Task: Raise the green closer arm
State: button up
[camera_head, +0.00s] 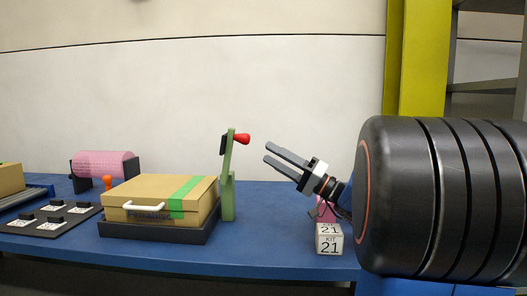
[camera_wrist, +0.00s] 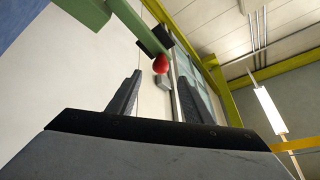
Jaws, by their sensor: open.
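The green closer arm (camera_head: 227,156) rises from a green post (camera_head: 228,200) beside a cardboard box. It stands nearly upright, with its top tilted slightly right. A red knob (camera_head: 242,139) sticks out to the right near its top. My gripper (camera_head: 267,153) is open and empty, just right of the knob and slightly lower, with its fingers pointing left and up. In the wrist view the red knob (camera_wrist: 160,64) appears between and just beyond the fingertips (camera_wrist: 160,78). The green arm (camera_wrist: 130,18) crosses the upper left there, with a black block (camera_wrist: 154,41) near the knob.
The cardboard box (camera_head: 150,191) with green tape sits in a dark tray (camera_head: 130,230) left of the post. A white KIT 21 block (camera_head: 329,240) is below my gripper. A pink roll (camera_head: 103,164) and black switches (camera_head: 55,220) are at left. Blue table between post and block is clear.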

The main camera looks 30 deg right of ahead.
jog(key=shift+v, duration=1.1)
jog(key=s+a+f+g, duration=0.1)
jog(key=a+f+g, duration=0.2)
jog(key=a, duration=0.3)
jog(key=s+a+f+g, duration=0.2)
jog(key=a+f+g, duration=0.1)
jog(key=a+f, duration=0.2)
jog(key=s+a+f+g, duration=0.1)
jog(key=a+f+g, duration=0.2)
jog(key=a, duration=0.5)
jog(key=shift+s+a+f+n+g, duration=0.1)
jog(key=shift+s+f+n+g, duration=0.1)
jog(key=shift+f, duration=0.25)
jog(key=shift+s+a+f+n+g, duration=0.1)
jog(key=shift+a+f+n+g, duration=0.1)
jog(key=shift+f, duration=0.2)
jog(key=s+a+f+n+g+h, duration=0.1)
jog(key=s+a+f+g+h, duration=0.2)
jog(key=s+f, duration=0.45)
jog(key=s+a+f+g+h, duration=0.1)
jog(key=s+f+g+h, duration=0.2)
jog(key=s+f+h, duration=0.4)
jog(key=s+d+f+n+t+h, duration=0.1)
jog(key=s+d+f+h, duration=0.1)
jog(key=d, duration=0.5)
jog(key=shift+s+d+f+t+h, duration=0.25)
jog(key=shift+f+t+h, duration=0.15)
jog(key=shift+f+h, duration=0.6)
jog(key=shift+f, duration=0.15)
